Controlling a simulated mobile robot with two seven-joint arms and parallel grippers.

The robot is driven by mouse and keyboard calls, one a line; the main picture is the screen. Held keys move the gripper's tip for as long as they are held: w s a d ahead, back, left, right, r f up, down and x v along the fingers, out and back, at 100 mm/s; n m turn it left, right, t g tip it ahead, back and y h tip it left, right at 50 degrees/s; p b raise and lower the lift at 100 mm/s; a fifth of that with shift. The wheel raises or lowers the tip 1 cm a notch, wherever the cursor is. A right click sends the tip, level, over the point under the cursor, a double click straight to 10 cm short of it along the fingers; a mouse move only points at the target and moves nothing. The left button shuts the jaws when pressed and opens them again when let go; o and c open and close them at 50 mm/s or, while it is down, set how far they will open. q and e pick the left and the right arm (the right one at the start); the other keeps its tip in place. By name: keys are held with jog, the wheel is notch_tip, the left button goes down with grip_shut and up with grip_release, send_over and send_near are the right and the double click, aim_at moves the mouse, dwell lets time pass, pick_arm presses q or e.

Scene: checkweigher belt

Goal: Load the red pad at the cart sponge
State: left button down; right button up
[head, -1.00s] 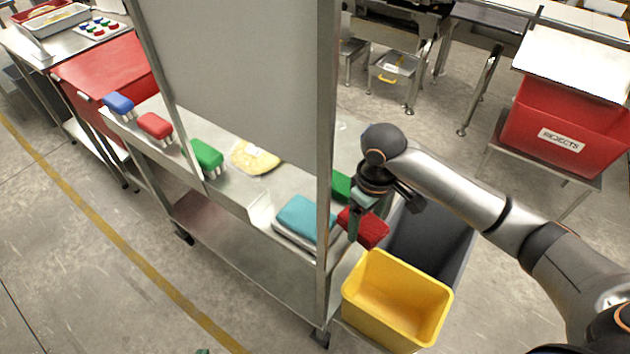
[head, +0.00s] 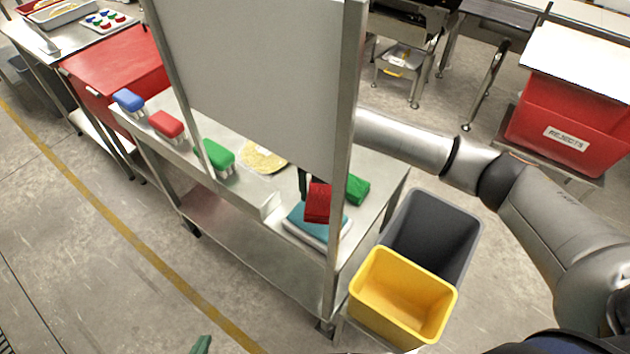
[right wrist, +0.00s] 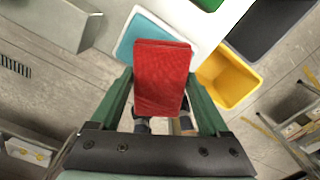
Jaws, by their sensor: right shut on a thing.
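My right gripper (right wrist: 160,80) is shut on the red pad (right wrist: 160,115), a textured red block between two green fingers. In the head view the red pad (head: 317,203) is over the teal sponge (head: 299,222), which lies in a pale tray on the cart (head: 255,200). The sponge (right wrist: 136,40) shows partly behind the pad in the right wrist view. I cannot tell whether pad and sponge touch. The cart's post and panel hide most of the right gripper in the head view. Only a green tip of my left gripper (head: 202,345) shows at the bottom edge.
A green pad (head: 357,189) lies right of the sponge. Yellow (head: 403,300) and grey (head: 440,225) bins stand at the cart's right end. The cart's upright panel (head: 260,70) is an obstacle. Blue, red and green brushes line the cart's left edge.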

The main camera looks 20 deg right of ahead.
aim_at(318, 204)
jog(key=n, duration=0.2)
jog(key=w+n, duration=0.1)
jog(key=shift+a+r, duration=0.35)
jog(key=shift+r, duration=0.05)
jog(key=shift+f, duration=0.7)
notch_tip(318, 204, down, 5)
jog(key=b, duration=0.5)
jog(key=shift+r+b, duration=0.2)
jog(key=shift+b, duration=0.1)
jog(key=shift+f, duration=1.1)
jog(key=shift+r, duration=0.15)
dwell(0.6)
notch_tip(318, 204, up, 5)
jog(key=p, duration=0.5)
jog(key=shift+r+p, duration=0.45)
jog(key=shift+r, duration=0.5)
